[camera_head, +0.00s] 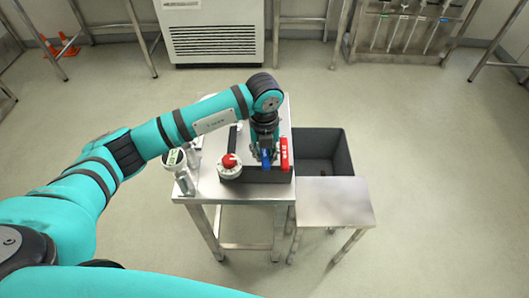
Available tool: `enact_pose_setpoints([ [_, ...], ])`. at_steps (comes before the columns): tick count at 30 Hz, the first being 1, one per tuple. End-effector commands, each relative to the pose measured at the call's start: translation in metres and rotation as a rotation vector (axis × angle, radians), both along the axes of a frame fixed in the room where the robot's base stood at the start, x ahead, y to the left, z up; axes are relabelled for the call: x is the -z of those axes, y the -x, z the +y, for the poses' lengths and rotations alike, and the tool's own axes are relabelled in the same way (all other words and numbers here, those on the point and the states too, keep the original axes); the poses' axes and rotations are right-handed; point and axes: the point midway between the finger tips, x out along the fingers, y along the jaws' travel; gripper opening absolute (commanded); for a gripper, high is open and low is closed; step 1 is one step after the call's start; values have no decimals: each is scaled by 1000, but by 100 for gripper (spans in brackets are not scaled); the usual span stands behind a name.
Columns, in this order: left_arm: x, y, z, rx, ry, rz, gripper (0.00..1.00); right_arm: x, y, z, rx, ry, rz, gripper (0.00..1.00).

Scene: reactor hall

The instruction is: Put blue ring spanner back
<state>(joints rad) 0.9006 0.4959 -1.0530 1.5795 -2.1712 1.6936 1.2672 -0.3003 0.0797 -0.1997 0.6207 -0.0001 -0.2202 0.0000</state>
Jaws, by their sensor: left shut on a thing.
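The blue ring spanner (266,160) shows as a small blue piece below my left gripper (265,150), which points down and is shut on it. It is at the dark block-like holder (262,175) on the steel table; I cannot tell whether it touches the holder. The gripper and arm hide most of it. A red piece with white lettering (284,155) stands upright just to the right of the blue one, apart from the gripper. My right gripper is not in view.
A red knob on a round white base (229,162) and a small instrument (175,158) stand left on the steel table (212,188). A dark open bin (342,150) and a low steel stand (335,203) are at the right. A tool rack (400,40) is at the back.

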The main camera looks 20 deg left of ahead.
Motion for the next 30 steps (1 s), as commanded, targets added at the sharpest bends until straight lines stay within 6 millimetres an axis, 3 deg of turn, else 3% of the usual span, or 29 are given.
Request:
enact_pose_setpoints([
  [7, 0, 0, 0, 0, 0, 0, 0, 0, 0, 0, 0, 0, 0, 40],
  [8, 0, 0, 0, 0, 0, 0, 19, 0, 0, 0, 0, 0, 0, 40],
  [14, 0, 0, 0, 0, 0, 1, 44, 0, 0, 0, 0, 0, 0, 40],
  [23, -1, 0, 0, 0, -1, 1, 44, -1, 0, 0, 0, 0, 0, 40],
  [30, -27, 0, 0, 1, 0, 0, 44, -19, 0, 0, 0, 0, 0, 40],
])
